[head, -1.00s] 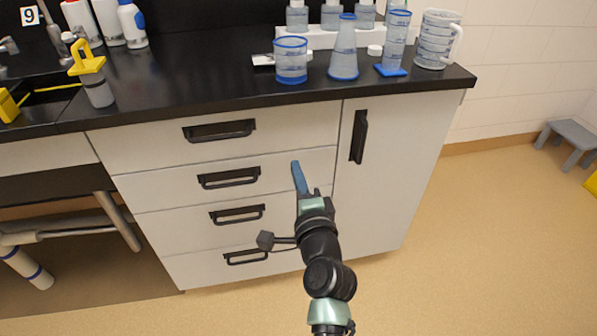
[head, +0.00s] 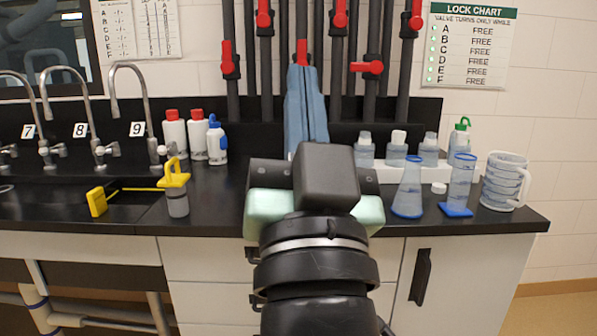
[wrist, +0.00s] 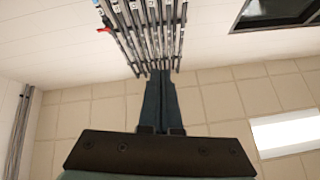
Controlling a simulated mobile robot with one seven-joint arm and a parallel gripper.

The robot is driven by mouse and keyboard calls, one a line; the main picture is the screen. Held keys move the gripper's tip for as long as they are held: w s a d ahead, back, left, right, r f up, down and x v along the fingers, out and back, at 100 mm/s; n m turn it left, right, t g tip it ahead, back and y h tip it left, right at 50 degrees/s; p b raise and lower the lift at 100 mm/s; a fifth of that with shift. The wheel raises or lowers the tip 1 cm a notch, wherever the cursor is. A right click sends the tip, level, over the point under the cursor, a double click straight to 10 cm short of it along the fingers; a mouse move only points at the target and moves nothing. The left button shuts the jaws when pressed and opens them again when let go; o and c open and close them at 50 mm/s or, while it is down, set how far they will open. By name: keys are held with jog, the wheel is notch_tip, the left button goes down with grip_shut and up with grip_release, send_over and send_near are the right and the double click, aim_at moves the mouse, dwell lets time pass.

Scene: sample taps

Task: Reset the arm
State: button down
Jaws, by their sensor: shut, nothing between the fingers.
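My gripper (head: 306,85) is raised in the middle of the head view, in front of the pipes and above the black counter (head: 215,205). Its two blue fingers point up and lie together, with nothing between them. My arm hides part of the counter and the drawers below. In the wrist view my gripper (wrist: 160,75) is also shut, pointing toward the upper ends of several pipes (wrist: 150,25) and the tiled ceiling.
Several red-handled valves (head: 368,67) sit on dark pipes behind the gripper. A conical flask (head: 409,190), a cylinder (head: 460,185) and a measuring jug (head: 503,182) stand right on the counter. A yellow-topped bottle (head: 176,190) and tall faucets (head: 135,95) are left.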

jog(key=s+r+n+t+h+p, duration=0.1)
jog(key=s+r+n+t+p, duration=0.1)
jog(key=s+r, duration=0.6)
notch_tip(320, 180, up, 25)
jog(key=w+p, duration=0.1)
jog(key=p, duration=2.4)
jog(key=shift+a+p, duration=0.25)
jog(key=shift+p, duration=0.15)
